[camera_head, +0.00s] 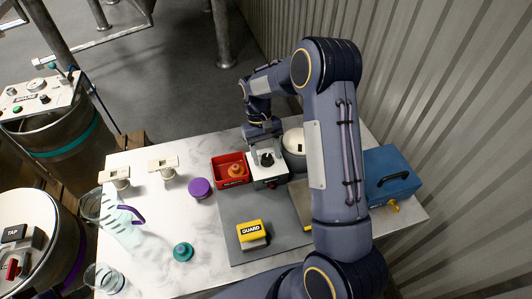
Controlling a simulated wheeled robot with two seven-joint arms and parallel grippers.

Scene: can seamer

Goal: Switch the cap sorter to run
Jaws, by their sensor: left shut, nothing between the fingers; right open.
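A small white box with a black knob (267,158) stands at the back of the grey mat, beside a red bin. It appears to be the cap sorter's control, though its marking is too small to read. A rounded white housing (294,142) stands just right of it. My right arm comes up from the bottom and bends over to the left. Its gripper (264,140) points down just behind and above the knob. Its fingers are small and dark, and contact with the knob cannot be told. My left gripper is not in view.
The red bin (217,171) holds an orange piece. A purple lid (200,188), a teal knobbed piece (183,252), a clear jug (118,222) and a yellow GUARD block (251,232) stand nearby. A blue box (390,175) is at right. The table's left part has free room.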

